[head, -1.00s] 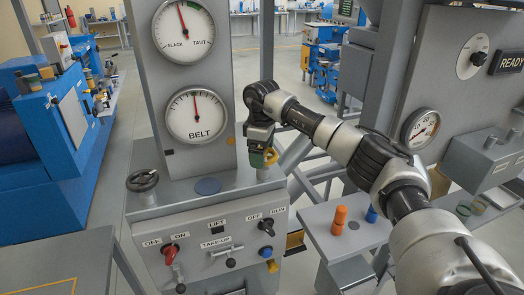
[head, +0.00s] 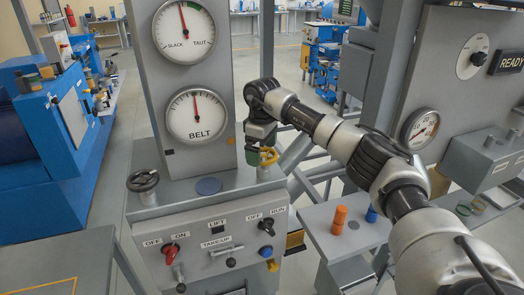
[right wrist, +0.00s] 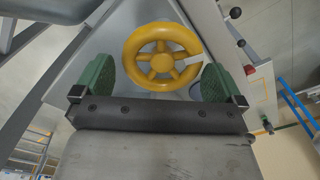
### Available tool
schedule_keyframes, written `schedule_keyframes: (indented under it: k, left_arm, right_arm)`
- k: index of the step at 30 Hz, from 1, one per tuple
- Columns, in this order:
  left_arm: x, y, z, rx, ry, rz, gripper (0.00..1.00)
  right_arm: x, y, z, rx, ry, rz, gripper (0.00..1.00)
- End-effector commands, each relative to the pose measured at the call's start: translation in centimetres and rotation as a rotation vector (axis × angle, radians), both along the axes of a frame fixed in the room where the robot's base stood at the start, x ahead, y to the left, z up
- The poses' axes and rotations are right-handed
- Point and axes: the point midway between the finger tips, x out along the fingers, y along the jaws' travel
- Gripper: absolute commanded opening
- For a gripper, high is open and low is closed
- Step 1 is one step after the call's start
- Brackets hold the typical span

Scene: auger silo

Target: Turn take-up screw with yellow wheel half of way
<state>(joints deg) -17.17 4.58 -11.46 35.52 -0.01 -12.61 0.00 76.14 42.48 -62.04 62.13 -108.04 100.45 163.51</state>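The yellow wheel (head: 269,156) of the take-up screw stands at the right end of the grey panel's ledge. My right gripper (head: 261,150) is at it, its green pad just left of the wheel. In the right wrist view the yellow wheel (right wrist: 162,62) lies between the two green pads of my right gripper (right wrist: 160,82), with a gap on each side. The gripper is open. A white mark shows on the wheel's right rim. My left gripper is out of view.
The slack/taut gauge (head: 184,32) has its needle a little left of top; the belt gauge (head: 197,117) needle points about straight up. A black handwheel (head: 143,181) stands at the ledge's left. An orange peg (head: 340,217) stands on a shelf at right.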

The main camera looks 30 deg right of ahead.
Motion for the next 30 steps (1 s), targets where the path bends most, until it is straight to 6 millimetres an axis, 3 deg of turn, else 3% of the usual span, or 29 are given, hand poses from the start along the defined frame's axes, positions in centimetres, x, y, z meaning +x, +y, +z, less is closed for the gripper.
schedule_keyframes:
  k: [9, 21, 30]
  left_arm:
    - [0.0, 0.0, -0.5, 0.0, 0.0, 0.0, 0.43]
    - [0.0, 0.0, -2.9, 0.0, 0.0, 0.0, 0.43]
    - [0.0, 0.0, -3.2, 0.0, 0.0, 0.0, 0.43]
  right_arm:
    - [-0.1, 0.1, 0.4, -0.001, 0.008, 0.002, 1.0]
    - [-0.1, 0.1, 7.9, 0.0, 0.002, 0.001, 1.0]
    - [-0.1, 0.1, 10.5, -0.001, 0.005, 0.002, 1.0]
